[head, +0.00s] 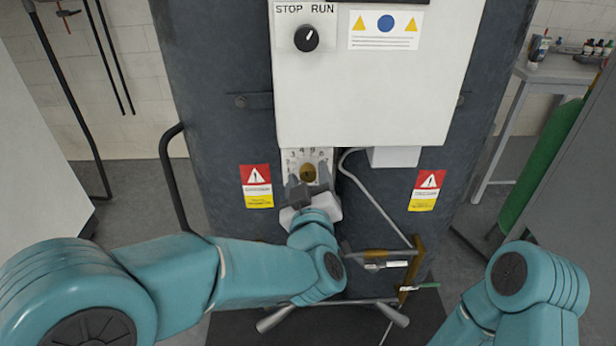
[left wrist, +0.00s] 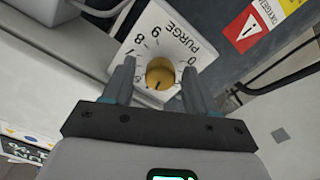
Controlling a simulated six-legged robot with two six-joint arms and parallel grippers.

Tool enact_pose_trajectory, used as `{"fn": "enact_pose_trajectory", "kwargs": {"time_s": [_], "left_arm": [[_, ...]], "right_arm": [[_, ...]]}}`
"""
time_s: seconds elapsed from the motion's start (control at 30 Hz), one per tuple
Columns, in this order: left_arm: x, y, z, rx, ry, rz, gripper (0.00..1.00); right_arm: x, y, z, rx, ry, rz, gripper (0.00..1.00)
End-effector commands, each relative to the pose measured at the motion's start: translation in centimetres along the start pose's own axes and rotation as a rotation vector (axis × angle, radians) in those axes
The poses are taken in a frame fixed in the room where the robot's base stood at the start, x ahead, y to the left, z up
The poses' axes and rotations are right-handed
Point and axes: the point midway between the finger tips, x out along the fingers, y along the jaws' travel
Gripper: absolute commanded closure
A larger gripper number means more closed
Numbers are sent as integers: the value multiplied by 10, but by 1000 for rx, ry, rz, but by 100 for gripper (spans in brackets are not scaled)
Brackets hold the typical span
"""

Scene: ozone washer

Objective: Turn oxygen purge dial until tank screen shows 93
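The oxygen purge dial is a round brass knob (head: 308,173) on a white numbered plate (head: 307,155), below the white cabinet. In the left wrist view the brass knob (left wrist: 160,73) sits on the tilted plate marked PURGE (left wrist: 160,28), with digits around it. My left gripper (head: 308,183) is at the dial, its fingers on either side of the knob. In the left wrist view its fingers (left wrist: 160,85) are apart, with small gaps beside the knob. The knob's pointer setting is too small to read surely. No tank screen reading shows. My right gripper is out of view.
The white cabinet (head: 365,90) overhangs the dial and carries a STOP/RUN switch (head: 306,38). A grey cable (head: 375,200) hangs right of the dial. A black handle (head: 170,175) is at left.

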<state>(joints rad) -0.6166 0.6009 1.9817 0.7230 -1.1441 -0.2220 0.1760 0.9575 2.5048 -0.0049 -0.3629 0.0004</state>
Motion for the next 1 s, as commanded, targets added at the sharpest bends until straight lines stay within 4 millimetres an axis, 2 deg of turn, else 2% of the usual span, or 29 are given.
{"fn": "enact_pose_trajectory", "kwargs": {"time_s": [0.03,0.13,0.17,0.47,1.0], "left_arm": [[0,0,0,0,0,0,60],[0,0,0,0,0,0,92],[1,0,0,0,0,0,96],[3,0,-1,36,0,0,96],[3,-1,-2,374,2,-1,96]], "right_arm": [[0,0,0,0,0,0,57],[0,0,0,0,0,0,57],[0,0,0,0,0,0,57],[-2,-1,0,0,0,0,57],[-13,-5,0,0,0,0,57]]}}
